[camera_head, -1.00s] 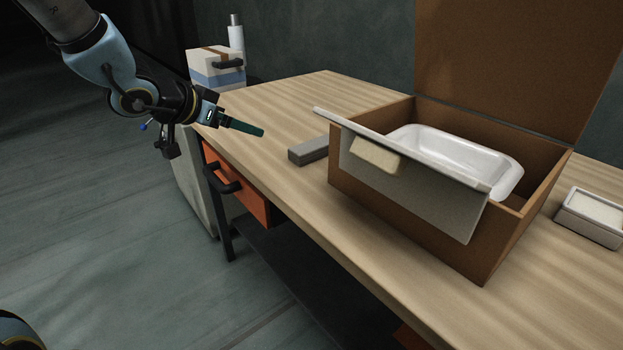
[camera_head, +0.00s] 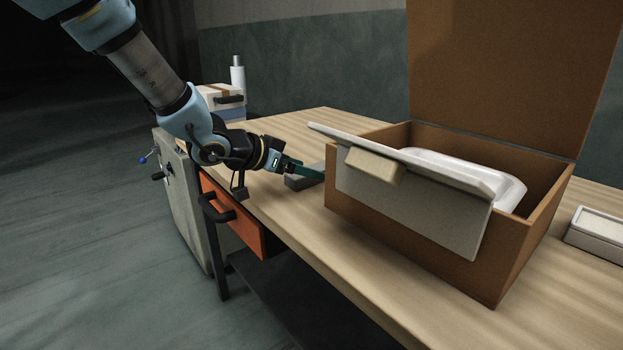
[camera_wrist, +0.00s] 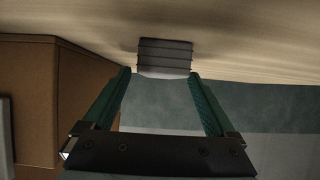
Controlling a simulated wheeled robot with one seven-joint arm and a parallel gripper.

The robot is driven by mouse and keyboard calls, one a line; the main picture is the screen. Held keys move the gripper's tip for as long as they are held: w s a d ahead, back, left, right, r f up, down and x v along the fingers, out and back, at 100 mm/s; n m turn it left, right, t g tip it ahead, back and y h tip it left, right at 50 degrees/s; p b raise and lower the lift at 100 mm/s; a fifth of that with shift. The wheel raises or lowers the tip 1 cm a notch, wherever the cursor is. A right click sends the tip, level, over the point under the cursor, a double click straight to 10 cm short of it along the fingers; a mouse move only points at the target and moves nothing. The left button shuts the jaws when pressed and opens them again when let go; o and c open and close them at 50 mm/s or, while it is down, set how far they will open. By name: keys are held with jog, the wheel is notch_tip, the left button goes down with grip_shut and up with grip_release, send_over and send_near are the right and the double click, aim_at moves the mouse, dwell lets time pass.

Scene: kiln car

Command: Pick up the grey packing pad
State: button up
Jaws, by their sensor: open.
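The grey packing pad (camera_head: 302,181) is a small dark grey block lying on the wooden table, left of the brown box in the head view. In the wrist view the pad (camera_wrist: 165,56) lies just beyond the fingertips, roughly centred between them. My gripper (camera_head: 318,173) has green fingers and reaches toward the pad from the left, hiding part of it in the head view. In the wrist view my gripper (camera_wrist: 160,76) is open with a wide gap, and nothing is held between the fingers.
The open brown box (camera_head: 420,235) stands right of the pad, its wall close to my gripper. A white panel (camera_head: 410,200) leans over its front, and a white basin (camera_head: 470,165) sits inside. An orange drawer (camera_head: 235,212) juts from the table front. A small pale tray (camera_head: 597,240) is far right.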

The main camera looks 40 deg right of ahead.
jog(key=x, duration=0.2)
jog(key=shift+d+f, duration=0.2)
jog(key=shift+d, duration=0.1)
jog(key=shift+c, duration=0.2)
jog(key=c, duration=1.4)
jog(key=shift+r, duration=0.15)
